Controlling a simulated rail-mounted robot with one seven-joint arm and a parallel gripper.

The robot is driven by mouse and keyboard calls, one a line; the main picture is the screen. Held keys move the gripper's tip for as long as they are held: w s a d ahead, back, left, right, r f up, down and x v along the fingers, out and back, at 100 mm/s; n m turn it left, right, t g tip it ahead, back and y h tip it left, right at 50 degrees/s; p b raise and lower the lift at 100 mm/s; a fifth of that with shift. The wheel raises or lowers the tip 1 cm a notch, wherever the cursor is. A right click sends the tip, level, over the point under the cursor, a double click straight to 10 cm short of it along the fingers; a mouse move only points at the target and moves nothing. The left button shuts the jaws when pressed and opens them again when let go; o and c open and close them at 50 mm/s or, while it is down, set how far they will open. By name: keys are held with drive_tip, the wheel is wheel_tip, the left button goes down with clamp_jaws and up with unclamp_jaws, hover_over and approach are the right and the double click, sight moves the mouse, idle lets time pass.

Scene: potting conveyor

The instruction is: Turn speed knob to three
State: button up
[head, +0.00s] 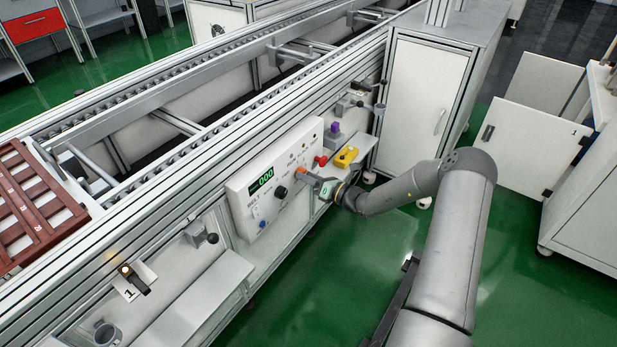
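The white control panel (240,190) is mounted on the conveyor's side. Its green display (261,181) reads what looks like 000. A black round knob (281,191) sits on the panel below and right of the display. Its pointer and scale marks are too small to read.
A red button (321,160) is on the panel's right part, near my gripper. A yellow box (346,157) and a purple block (334,128) are to the right. A white cabinet (425,90) stands beyond. A brown slatted tray (35,205) lies on the conveyor at left.

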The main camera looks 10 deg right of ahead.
drive_tip(key=o, duration=0.3)
drive_tip(key=p+v, duration=0.2)
drive_tip(key=v, duration=1.5)
drive_tip(key=shift+s+d+r, duration=0.1)
drive_tip(key=shift+s, duration=0.15)
drive_tip(key=shift+r, duration=0.1)
drive_tip(key=s+a+r+n+g+h+p, duration=0.1)
drive_tip(key=s+a+r+n+g+p, duration=0.3)
drive_tip(key=s+a+r+n+g, duration=0.4)
drive_tip(key=s+a+r+n+g+p, duration=0.45)
drive_tip(key=a+r+n, duration=0.25)
drive_tip(key=r+n, duration=0.3)
drive_tip(key=s+r+n+h+p, duration=0.3)
drive_tip(key=s+r+n, duration=0.2)
drive_tip(key=r, duration=0.2)
drive_tip(key=s+d+r+n+h+p, duration=0.1)
drive_tip(key=s+r+n+h+p, duration=0.3)
drive_tip(key=s+r+n, duration=0.2)
drive_tip(key=s+r+n+h+p, duration=0.3)
drive_tip(key=s+r+n+h, duration=0.1)
drive_tip(key=r, duration=0.3)
drive_tip(key=shift+s+d+r+n, duration=0.1)
drive_tip(key=shift+s+r+n, duration=0.05)
drive_tip(key=shift+s+n, duration=0.3)
drive_tip(key=shift+s+d+r+n, duration=0.15)
drive_tip(key=shift+s+r+n, duration=0.05)
drive_tip(key=shift+s+n, duration=0.2)
